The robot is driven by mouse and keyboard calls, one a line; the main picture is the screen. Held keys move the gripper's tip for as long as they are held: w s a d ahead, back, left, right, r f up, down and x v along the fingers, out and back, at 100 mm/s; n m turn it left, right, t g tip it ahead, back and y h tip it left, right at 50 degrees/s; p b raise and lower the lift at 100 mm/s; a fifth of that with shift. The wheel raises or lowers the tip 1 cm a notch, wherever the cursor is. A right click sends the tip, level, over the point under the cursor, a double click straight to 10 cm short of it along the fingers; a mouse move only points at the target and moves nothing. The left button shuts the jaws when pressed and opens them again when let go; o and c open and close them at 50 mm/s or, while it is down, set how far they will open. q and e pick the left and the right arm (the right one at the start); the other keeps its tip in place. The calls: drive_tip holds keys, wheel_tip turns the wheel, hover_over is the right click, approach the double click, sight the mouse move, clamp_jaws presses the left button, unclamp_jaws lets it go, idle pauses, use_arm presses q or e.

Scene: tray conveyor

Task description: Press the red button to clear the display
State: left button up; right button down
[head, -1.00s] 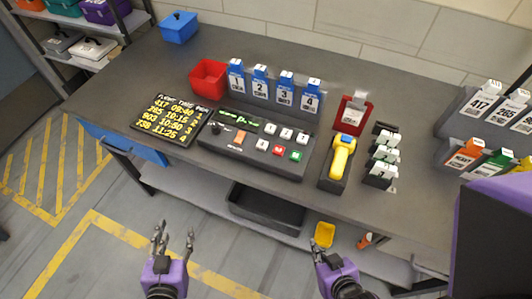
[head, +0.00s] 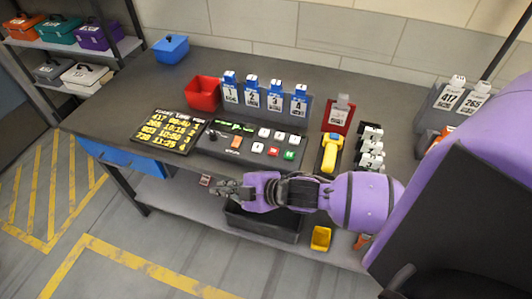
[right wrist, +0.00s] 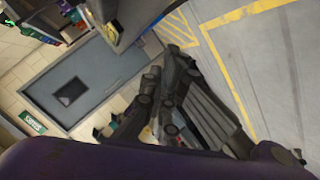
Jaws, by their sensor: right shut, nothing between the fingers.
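The red button (head: 273,152) sits on the lower key row of the dark control panel (head: 222,150), between a white key and the green button (head: 289,154). The display (head: 235,127) is at the panel's upper left and shows green characters. My right gripper (head: 219,188) is shut and empty, in front of the table's near edge. It points left, below and to the left of the red button, apart from it. Its dark fingers also show in the right wrist view (right wrist: 165,100). My left gripper is out of view.
A flight board (head: 170,131) lies left of the panel, and a yellow scanner (head: 329,153) stands to its right. A red bin (head: 202,93) and numbered blue tags (head: 252,92) are behind it. A black tray (head: 262,222) is below the table.

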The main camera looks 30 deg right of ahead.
sight(273, 152)
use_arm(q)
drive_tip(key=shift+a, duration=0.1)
use_arm(e)
drive_tip(key=w+d+r+n+h, duration=0.2)
drive_tip(key=d+r+n, duration=0.5)
drive_tip(key=d, duration=0.2)
drive_tip(key=w+d+r+n+g+h, duration=0.1)
drive_tip(key=w+d+r+n+h, duration=0.1)
drive_tip(key=d+r+n, duration=0.5)
drive_tip(key=w+d, duration=0.1)
drive_tip(key=d, duration=0.2)
drive_tip(key=shift+d+r, duration=0.25)
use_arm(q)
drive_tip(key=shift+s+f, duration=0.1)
